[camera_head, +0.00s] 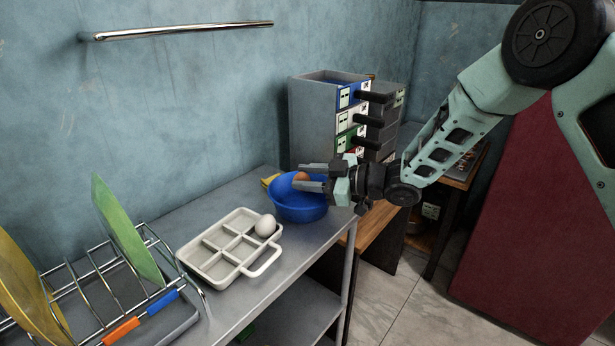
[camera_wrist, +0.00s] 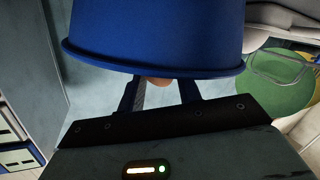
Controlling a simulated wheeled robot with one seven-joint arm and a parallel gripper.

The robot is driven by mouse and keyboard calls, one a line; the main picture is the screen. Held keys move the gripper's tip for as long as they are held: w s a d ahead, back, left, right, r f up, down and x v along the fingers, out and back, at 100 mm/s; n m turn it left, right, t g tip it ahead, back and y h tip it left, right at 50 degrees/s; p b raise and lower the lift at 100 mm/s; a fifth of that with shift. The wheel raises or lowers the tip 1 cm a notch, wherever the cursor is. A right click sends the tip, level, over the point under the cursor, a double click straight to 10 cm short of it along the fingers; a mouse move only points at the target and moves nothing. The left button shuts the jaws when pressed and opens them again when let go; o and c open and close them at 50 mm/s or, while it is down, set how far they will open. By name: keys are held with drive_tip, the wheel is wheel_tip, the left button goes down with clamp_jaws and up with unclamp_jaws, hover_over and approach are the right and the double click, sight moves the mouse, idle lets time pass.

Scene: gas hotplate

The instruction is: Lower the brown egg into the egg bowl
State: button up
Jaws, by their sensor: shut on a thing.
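The brown egg (camera_head: 302,177) is held between the fingers of my gripper (camera_head: 300,176), which is shut on it. The blue egg bowl (camera_head: 300,208) stands on the grey metal table near its right edge. My gripper reaches in level from the right, with egg and fingers over the bowl's opening in the head view. In the wrist view, the blue bowl (camera_wrist: 155,30) fills the top, and its rim hides the fingertips and most of the brown egg (camera_wrist: 160,81). I cannot tell whether the egg touches the bowl.
A white egg (camera_head: 265,226) sits in a corner compartment of the white divided tray (camera_head: 230,270), left of the bowl. A dish rack (camera_head: 130,262) with a green plate (camera_head: 125,230) stands further left. A drawer unit (camera_head: 310,125) stands behind the bowl. Something yellow (camera_head: 269,180) lies beside the bowl.

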drive_tip(key=shift+f+b, duration=0.6)
drive_tip(key=shift+f, duration=0.3)
idle(0.4)
drive_tip(key=o, duration=0.8)
drive_tip(key=v, duration=1.7)
drive_tip(key=s+a+r+m+t+h+p, duration=0.2)
drive_tip(key=a+r+m+h+p, duration=0.35)
drive_tip(key=r+h, duration=0.2)
drive_tip(key=s+d+r+m+g+h+p, duration=0.1)
drive_tip(key=s+g+h+p, duration=0.1)
drive_tip(key=s, duration=0.8)
drive_tip(key=s+d+r+m+g+h+p, duration=0.1)
drive_tip(key=s+r+m+g+h+p, duration=0.1)
drive_tip(key=s, duration=0.8)
drive_tip(key=s+r+m+g+h+p, duration=0.1)
drive_tip(key=s+g+h+p, duration=0.1)
drive_tip(key=s, duration=0.8)
drive_tip(key=shift+s+d+r+m+g+h, duration=0.15)
drive_tip(key=shift+d+r+m+g+h, duration=0.2)
drive_tip(key=shift+g+h, duration=0.45)
